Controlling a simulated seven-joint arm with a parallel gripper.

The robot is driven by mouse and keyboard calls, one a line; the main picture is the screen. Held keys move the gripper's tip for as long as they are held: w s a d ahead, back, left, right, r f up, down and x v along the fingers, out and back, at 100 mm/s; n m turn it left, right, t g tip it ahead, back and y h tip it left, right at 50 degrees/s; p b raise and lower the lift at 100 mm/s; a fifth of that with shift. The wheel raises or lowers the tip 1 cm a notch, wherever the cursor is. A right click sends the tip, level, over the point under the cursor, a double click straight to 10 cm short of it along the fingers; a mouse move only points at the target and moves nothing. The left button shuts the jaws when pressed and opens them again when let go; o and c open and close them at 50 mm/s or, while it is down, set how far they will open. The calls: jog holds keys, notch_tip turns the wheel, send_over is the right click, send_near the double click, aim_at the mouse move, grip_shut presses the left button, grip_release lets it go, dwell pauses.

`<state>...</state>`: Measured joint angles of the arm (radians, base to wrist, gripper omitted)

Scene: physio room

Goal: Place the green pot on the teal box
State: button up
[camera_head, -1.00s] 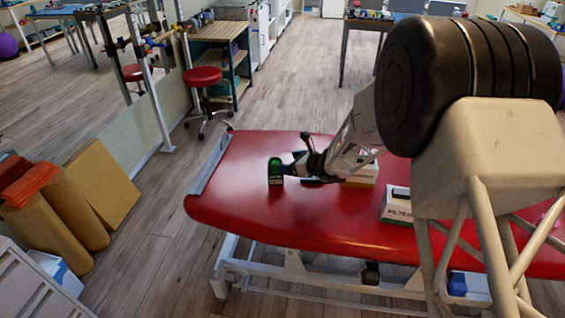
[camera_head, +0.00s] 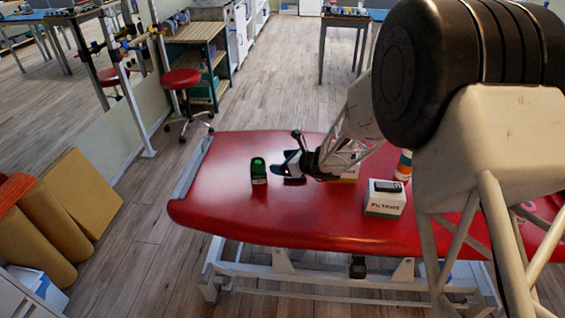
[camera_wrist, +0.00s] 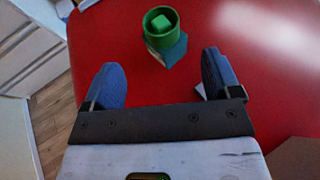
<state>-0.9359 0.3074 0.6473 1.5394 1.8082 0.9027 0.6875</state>
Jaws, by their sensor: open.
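The green pot (camera_head: 258,163) is round and open-topped, with a lighter green block-like shape inside it in the wrist view (camera_wrist: 161,22). It appears to stand upright on the dark teal box (camera_wrist: 172,52), whose side shows below it; the box is small and dark in the head view (camera_head: 259,179). Both are on the red treatment table. My gripper (camera_wrist: 160,66) is open and empty. Its blue fingers lie short of the pot and box, with a gap. In the head view my gripper (camera_head: 283,164) is just right of the pot.
The red table (camera_head: 215,195) is clear left of the pot. A white filters box (camera_head: 385,203) with a dark item (camera_head: 387,186) on top stands to the right. Another light box (camera_head: 351,174) is partly hidden behind my arm. A bottle (camera_head: 403,166) stands behind the filters box.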

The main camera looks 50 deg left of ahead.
dwell(0.5)
jog(key=w+d+r+n+h, duration=0.15)
jog(key=w+d+r, duration=0.25)
jog(key=d+r, duration=0.4)
jog(key=w+d+r+n, duration=0.3)
jog(key=d+r, duration=0.2)
jog(key=d, duration=0.5)
jog(key=d+r+n+t+h, duration=0.15)
jog(key=d+r, duration=0.35)
jog(key=d, duration=0.6)
jog(key=d+r+n+t+h, duration=0.15)
jog(key=d+r, duration=0.25)
jog(key=d, duration=0.7)
jog(key=s+d+r+n+t+h, duration=0.1)
jog(key=s+d+r+n+h, duration=0.15)
jog(key=d, duration=0.85)
jog(key=s+d+r+n+t+h, duration=0.1)
jog(key=s+d+r, duration=0.25)
jog(key=d, duration=0.85)
jog(key=s+d+n+t+h, duration=0.2)
jog(key=s+d+n+h, duration=0.1)
jog(key=s+d, duration=1.1)
jog(key=d+h, duration=0.1)
jog(key=d, duration=0.4)
jog(key=shift+s+f+h, duration=0.3)
jog(key=shift+s+h, duration=0.1)
